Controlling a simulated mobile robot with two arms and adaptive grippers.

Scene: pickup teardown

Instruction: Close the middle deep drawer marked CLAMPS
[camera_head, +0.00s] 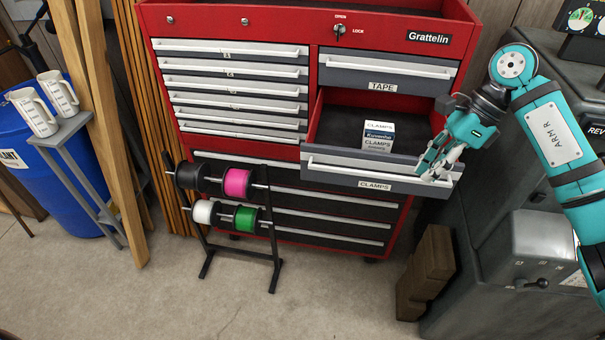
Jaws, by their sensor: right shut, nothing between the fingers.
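The CLAMPS drawer (377,180) is pulled well out of the red tool cabinet (312,60), on its right side below the TAPE drawer (388,71). It has a grey front with a long light handle and a CLAMPS label. A small white and dark box (378,136) marked CLAMPS stands inside it. My right gripper (430,172) is shut and empty at the right end of the drawer front, close to the handle. I cannot tell whether it touches the drawer. My left gripper is not in view.
A spool rack (232,205) with coloured spools stands before the cabinet's left half. Brown blocks (427,272) and a grey machine (530,245) stand at the right. A blue barrel (50,160) is at the left. The front floor is clear.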

